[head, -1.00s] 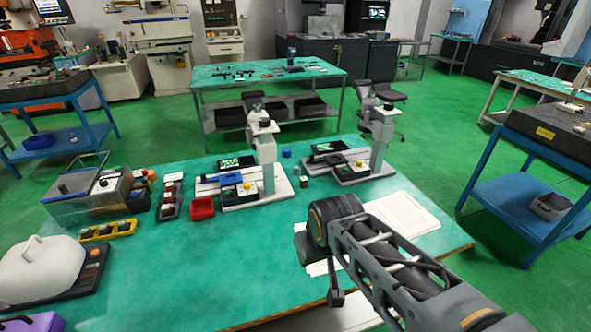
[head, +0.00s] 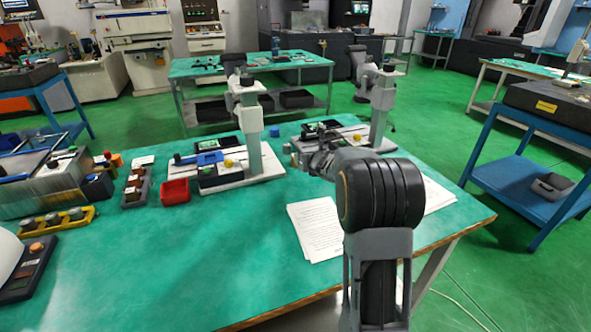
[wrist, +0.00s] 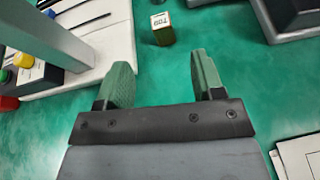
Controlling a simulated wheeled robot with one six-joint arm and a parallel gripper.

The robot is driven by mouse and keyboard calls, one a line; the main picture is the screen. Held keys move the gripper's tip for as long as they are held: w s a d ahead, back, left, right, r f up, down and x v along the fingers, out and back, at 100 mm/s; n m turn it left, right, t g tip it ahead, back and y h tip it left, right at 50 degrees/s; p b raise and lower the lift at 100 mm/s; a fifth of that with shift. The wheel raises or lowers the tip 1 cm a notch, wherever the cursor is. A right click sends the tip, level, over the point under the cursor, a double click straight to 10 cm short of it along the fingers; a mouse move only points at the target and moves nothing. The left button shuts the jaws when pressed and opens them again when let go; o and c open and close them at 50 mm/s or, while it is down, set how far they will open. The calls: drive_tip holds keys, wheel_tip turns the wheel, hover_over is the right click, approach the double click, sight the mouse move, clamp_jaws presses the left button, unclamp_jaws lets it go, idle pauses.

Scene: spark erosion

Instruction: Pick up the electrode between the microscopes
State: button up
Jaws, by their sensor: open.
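The electrode is a small block (wrist: 162,30) with a white lettered top and a brown and green side. It stands upright on the green table between the two microscope bases in the wrist view. My gripper (wrist: 163,76) is open, with its two green fingers apart and nothing between them. The electrode is just beyond the fingertips, roughly centred on the gap and not touched. In the head view the left microscope (head: 249,125) and the right microscope (head: 381,105) stand on the table. My arm hides the electrode there.
A blue piece (head: 274,132) sits between the microscopes, farther back. A red bin (head: 175,191) is left of the left microscope. Paper sheets (head: 316,228) lie in front. The left microscope's column (wrist: 50,35) rises close to the left finger.

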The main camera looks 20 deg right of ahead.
drive_tip(key=shift+n, duration=0.7)
drive_tip(key=x, duration=0.5)
drive_tip(key=p+x, duration=0.1)
drive_tip(key=x, duration=0.2)
drive_tip(key=shift+f, duration=0.35)
drive_tip(key=shift+p+x, duration=1.2)
drive_tip(key=shift+x, duration=1.95)
clamp_jaws()
